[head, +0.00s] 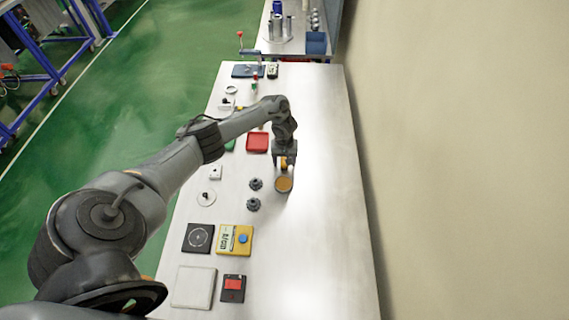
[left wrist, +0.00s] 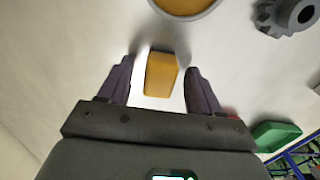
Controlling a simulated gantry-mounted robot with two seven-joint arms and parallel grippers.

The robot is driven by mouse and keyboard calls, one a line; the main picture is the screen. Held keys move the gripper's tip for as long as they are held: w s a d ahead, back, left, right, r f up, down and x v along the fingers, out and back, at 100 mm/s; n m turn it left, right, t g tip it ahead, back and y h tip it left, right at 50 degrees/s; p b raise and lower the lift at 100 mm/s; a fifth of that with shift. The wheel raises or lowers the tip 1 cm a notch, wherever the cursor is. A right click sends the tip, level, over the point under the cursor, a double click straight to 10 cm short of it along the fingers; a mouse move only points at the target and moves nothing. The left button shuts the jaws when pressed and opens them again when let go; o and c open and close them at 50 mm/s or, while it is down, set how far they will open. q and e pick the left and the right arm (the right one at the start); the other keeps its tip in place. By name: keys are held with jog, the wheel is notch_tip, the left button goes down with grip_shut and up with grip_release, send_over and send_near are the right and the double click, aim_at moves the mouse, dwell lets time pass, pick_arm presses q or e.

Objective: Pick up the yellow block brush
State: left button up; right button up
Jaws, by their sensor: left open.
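The yellow block brush (left wrist: 161,76) is a small yellow-orange block on the pale table. In the left wrist view it stands between the two fingers of my left gripper (left wrist: 160,68), with a visible gap on each side. In the head view my left gripper (head: 284,164) points down over the table, and the brush (head: 291,160) is mostly hidden by it. The left gripper is open and holds nothing. My right gripper is not in view.
A round dish with an orange face (head: 284,185) lies right in front of the gripper. Dark gears (head: 255,184) sit to its left. A red tray (head: 257,142) and a green piece (left wrist: 276,136) are nearby. The table's right side is clear.

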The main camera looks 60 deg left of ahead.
pick_arm(q)
jog(key=c, duration=1)
jog(key=shift+c, duration=0.2)
jog(key=shift+r, duration=0.1)
jog(key=shift+r, duration=0.7)
notch_tip(320, 180, up, 3)
jog(key=shift+f+p, duration=0.2)
jog(key=shift+p, duration=0.25)
jog(key=s+d+r+p, duration=0.1)
jog(key=d+r+p, duration=0.4)
jog(key=d, duration=0.6)
jog(key=shift+s+d+r+p, duration=0.15)
jog(key=shift+d+r+p, duration=0.25)
jog(key=shift+r, duration=0.55)
